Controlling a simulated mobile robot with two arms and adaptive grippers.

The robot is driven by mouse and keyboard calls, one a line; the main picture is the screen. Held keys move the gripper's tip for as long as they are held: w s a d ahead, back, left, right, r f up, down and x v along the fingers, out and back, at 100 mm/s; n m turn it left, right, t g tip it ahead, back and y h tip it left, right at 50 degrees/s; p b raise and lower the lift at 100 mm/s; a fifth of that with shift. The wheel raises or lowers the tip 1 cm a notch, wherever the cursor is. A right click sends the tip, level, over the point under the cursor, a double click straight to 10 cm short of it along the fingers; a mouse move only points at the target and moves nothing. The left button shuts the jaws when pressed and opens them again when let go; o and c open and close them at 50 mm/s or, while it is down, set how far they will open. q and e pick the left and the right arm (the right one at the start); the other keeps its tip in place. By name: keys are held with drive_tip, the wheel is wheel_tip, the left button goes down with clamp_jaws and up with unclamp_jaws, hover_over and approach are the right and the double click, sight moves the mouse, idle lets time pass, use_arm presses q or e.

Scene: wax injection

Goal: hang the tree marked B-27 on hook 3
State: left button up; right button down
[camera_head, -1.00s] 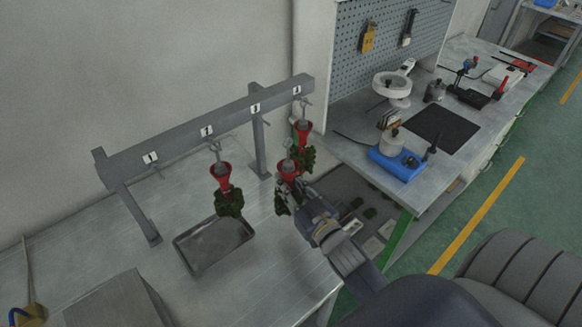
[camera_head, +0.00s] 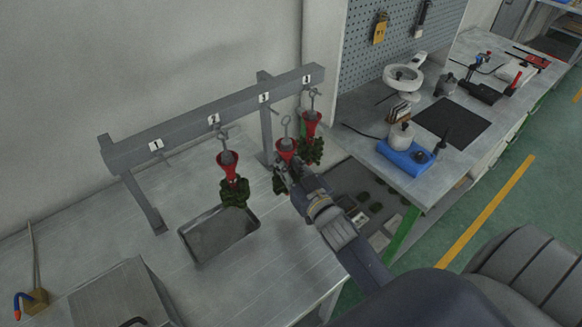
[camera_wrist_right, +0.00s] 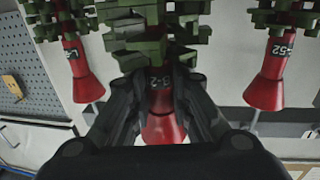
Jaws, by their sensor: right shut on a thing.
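My right gripper (camera_head: 291,168) is shut on a wax tree with a red cup (camera_head: 287,147) and green branches. It holds the tree in front of the rail near hook 3, whose label (camera_head: 264,98) is on the rail. The tree's wire loop stands up near the rail; I cannot tell whether it touches the hook. In the right wrist view the gripper (camera_wrist_right: 158,88) grips the red cup (camera_wrist_right: 165,128); its mark is partly covered, reading about "B-2". My left gripper is not in view.
Other red-cupped trees hang at hook 2 (camera_head: 228,166) and hook 4 (camera_head: 311,126), close on both sides of the held one. The grey rail (camera_head: 185,133) stands on the bench. A metal tray (camera_head: 183,240) lies below hook 2. A workbench (camera_head: 392,170) is at right.

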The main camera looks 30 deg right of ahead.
drive_tip(key=shift+w+a+f+b, duration=0.15)
drive_tip(key=shift+w+b, duration=0.25)
drive_tip(key=shift+w, duration=0.65)
drive_tip(key=shift+w+a+b, duration=0.15)
drive_tip(key=shift+w+b, duration=0.25)
drive_tip(key=shift+w, duration=0.6)
drive_tip(key=shift+w+a+f, duration=0.1)
drive_tip(key=shift+w+f, duration=0.05)
drive_tip(key=shift+w, duration=0.6)
drive_tip(key=c, duration=1.4)
unclamp_jaws()
drive_tip(key=shift+o, duration=0.2)
drive_tip(key=shift+f, duration=0.1)
